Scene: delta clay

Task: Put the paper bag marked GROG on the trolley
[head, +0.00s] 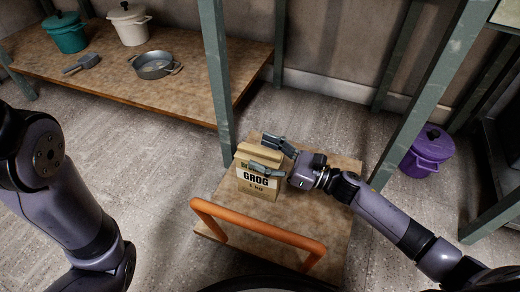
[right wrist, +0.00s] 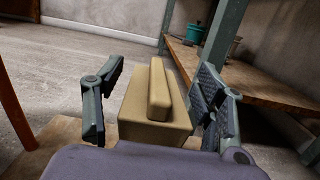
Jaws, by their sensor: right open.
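The tan paper bag marked GROG (head: 257,184) stands upright on the wooden top of the trolley (head: 325,222), towards its far left part. The trolley has an orange handle (head: 258,226) at its near side. My right gripper (head: 270,156) reaches in from the right at the bag's upper part, its fingers apart. In the right wrist view, the bag (right wrist: 150,124) with its folded top lies between the two open fingers (right wrist: 155,108), with a gap on the left side; contact on the right side is unclear. My left arm shows at the left, but its gripper is out of view.
A wooden shelf (head: 190,98) at the back left holds a teal pot (head: 65,34), a cream pot (head: 129,25), a grey pan (head: 154,66) and a scoop-like tool (head: 82,65). Green posts (head: 216,70) rise close behind the trolley. A purple pot (head: 427,150) stands at the right.

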